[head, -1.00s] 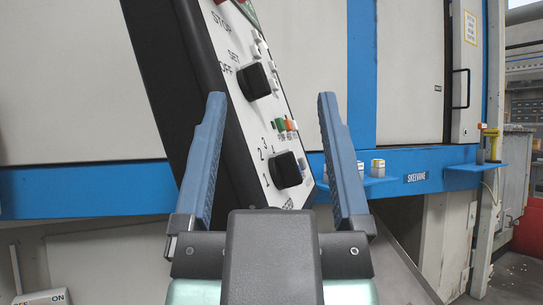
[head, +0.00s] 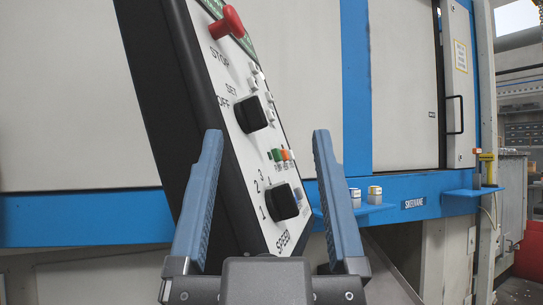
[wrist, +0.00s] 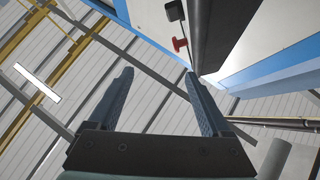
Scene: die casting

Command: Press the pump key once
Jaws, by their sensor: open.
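The tilted control panel (head: 262,160) has a white face and a black housing. It carries a red stop button (head: 227,22), an upper black knob marked OFF and SET (head: 252,114) and a lower black SPEED knob (head: 283,202). Several small keys sit between them: white keys (head: 268,98) in a column and a row with a green key (head: 277,155) and an orange key (head: 284,155). I cannot read which one is the pump key. My gripper (head: 267,133) is open and empty, its blue fingers in front of the panel's lower part in the picture. In the wrist view, my gripper (wrist: 158,73) points toward the panel's edge and the red button (wrist: 180,44).
A large white machine with blue trim (head: 90,219) stands behind the panel. A blue shelf (head: 345,210) with small boxes (head: 375,195) is right of the fingers. A door with a black handle (head: 455,115) stands at the right.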

